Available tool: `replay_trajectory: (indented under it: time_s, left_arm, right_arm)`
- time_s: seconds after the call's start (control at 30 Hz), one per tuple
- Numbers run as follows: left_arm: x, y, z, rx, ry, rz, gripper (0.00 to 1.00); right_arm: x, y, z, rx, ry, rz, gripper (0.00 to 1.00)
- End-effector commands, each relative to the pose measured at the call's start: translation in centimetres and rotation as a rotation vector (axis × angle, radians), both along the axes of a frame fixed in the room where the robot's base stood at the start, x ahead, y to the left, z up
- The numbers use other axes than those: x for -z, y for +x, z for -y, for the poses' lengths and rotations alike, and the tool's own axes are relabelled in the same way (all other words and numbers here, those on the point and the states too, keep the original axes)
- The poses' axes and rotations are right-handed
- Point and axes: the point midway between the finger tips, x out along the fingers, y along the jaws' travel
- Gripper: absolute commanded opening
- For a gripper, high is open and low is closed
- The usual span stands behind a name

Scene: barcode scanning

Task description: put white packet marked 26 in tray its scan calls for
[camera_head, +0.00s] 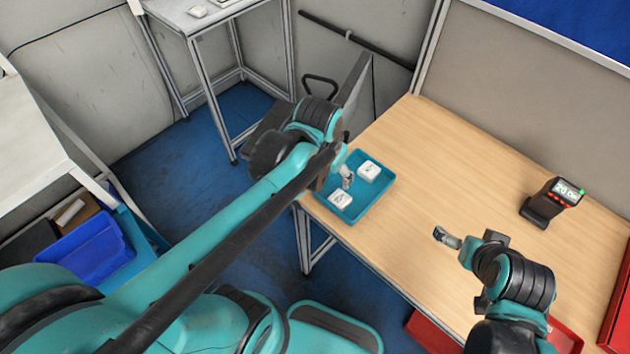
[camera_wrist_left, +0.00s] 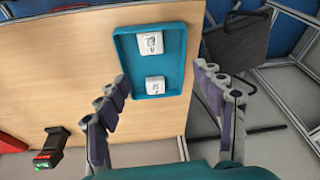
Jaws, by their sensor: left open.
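Two white packets lie apart in a teal tray (camera_head: 382,196): one packet (camera_head: 369,170) toward the back right, the other (camera_head: 340,200) toward the front left. Their dark marks are too small to read, so I cannot tell which is 26. The left wrist view shows the tray (camera_wrist_left: 178,70) with the far packet (camera_wrist_left: 151,43) and near packet (camera_wrist_left: 156,84). My left gripper (camera_head: 346,178) is over the tray; its fingers (camera_wrist_left: 160,76) are spread wide with nothing between them. My right gripper (camera_head: 446,238) hangs over the bare table; its jaw state is unclear.
A black scanner (camera_head: 548,206) with a lit display and green light stands at the table's right. A red tray (camera_head: 617,310) is at the right edge; another red piece shows beneath my right arm. The wooden table (camera_head: 460,160) is clear between. A blue bin (camera_head: 90,250) stands far left.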

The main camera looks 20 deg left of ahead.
Motion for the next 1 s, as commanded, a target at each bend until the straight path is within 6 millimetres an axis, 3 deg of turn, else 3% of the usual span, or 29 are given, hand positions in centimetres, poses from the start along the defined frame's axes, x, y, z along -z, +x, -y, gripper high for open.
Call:
replay_trajectory:
  time_s: [0.1, 0.3, 0.8, 1.0]
  left_arm:
    - [-1.2, -2.7, -1.1, -0.071, -0.023, 0.129, 0.68]
    - [-1.7, -5.2, -2.1, -0.155, -0.056, 0.291, 0.68]
    - [-1.7, -5.8, -2.4, -0.187, -0.071, 0.355, 0.68]
    - [1.3, -5.9, -2.4, -0.186, -0.070, 0.354, 0.68]
  right_arm:
    - [0.0, 0.0, 0.0, 0.000, 0.000, 0.000, 1.00]
    - [0.0, 0.0, 0.0, 0.000, 0.000, 0.000, 1.00]
    - [0.1, 0.0, 0.0, 0.000, 0.000, 0.000, 1.00]
    - [3.2, 0.0, 0.0, 0.000, 0.000, 0.000, 1.00]
